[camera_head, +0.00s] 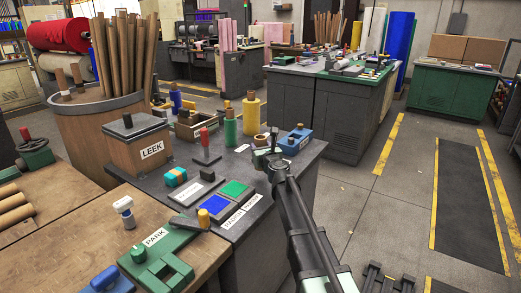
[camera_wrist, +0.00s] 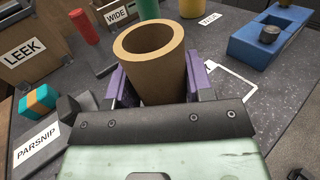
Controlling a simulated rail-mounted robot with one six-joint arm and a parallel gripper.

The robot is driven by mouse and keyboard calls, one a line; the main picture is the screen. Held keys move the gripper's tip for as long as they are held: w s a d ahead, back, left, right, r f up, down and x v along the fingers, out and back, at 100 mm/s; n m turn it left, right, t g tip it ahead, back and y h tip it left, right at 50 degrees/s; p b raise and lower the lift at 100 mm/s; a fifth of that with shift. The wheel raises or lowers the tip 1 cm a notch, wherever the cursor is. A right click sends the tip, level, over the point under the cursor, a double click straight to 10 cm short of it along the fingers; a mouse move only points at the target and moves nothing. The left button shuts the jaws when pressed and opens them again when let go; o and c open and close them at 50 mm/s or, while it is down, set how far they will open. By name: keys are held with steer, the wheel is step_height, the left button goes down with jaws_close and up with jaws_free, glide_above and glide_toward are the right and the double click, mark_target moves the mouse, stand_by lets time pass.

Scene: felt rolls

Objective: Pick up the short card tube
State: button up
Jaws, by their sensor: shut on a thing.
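The short card tube (camera_wrist: 150,45) is a hollow tan cylinder standing upright between the two purple fingers of my gripper (camera_wrist: 161,82) in the wrist view. The fingers press on its sides, and its open top faces the camera. In the head view the tube (camera_head: 260,141) shows small at the end of my arm, over the dark bench's right part, with my gripper (camera_head: 267,154) partly covering it. The tube's lower end is hidden by the gripper, so I cannot tell whether it touches the bench.
A blue block (camera_wrist: 267,36) stands to the right of the tube. The box labelled LEEK (camera_head: 138,145) is at left, with a red-topped peg (camera_head: 206,145) and green (camera_head: 230,128) and yellow (camera_head: 251,113) rolls behind. Blue and green pads (camera_head: 234,188) lie at the front.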

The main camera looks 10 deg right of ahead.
step_height(320, 180, up, 16)
steer(key=p, duration=1.3)
steer(key=shift+f+p, duration=0.15)
steer(key=shift+p, duration=0.15)
